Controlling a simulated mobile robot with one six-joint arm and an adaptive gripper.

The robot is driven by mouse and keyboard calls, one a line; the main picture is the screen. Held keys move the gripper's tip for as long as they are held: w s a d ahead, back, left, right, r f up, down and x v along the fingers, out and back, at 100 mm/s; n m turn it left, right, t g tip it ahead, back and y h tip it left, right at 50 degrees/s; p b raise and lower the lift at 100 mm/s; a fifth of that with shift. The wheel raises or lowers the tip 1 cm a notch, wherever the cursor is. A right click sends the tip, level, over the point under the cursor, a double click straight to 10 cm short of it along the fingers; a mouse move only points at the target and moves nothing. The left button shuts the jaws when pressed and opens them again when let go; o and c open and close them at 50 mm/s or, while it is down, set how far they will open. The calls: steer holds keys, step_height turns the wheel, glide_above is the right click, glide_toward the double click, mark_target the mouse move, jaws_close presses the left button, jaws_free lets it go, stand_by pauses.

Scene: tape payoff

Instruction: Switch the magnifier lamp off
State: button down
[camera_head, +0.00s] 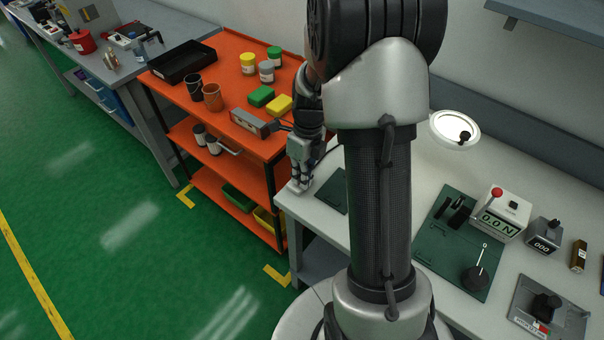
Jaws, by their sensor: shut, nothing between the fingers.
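The magnifier lamp's round white head (447,122) shows at the back of the white workbench, to the right of my arm. A small dark knob sits on its head. Its face looks bright, but I cannot tell for sure whether it is lit. Part of its stand is hidden behind my arm. My gripper (298,186) is shut and empty, pointing down at the left corner of the white workbench (330,218). It is well to the left of the lamp, with my arm between them in the picture.
An orange cart (225,105) with cups, jars and blocks stands left of the workbench. A green mat (440,250) with a lever fixture, a force gauge (500,215), a counter box (541,236) and a grey plate (570,318) occupy the bench's right side. A shelf (560,15) overhangs the back right.

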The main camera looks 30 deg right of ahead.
steer(key=shift+s+a+f+p, duration=0.2)
steer(key=shift+f+p, duration=0.1)
steer(key=shift+p, duration=0.2)
steer(key=shift+w+f, duration=0.1)
steer(key=shift+w, duration=0.05)
steer(key=shift+d, duration=0.1)
steer(key=shift+w+d+r+p, duration=0.25)
steer(key=shift+d+r+p, duration=0.1)
steer(key=shift+d, duration=0.3)
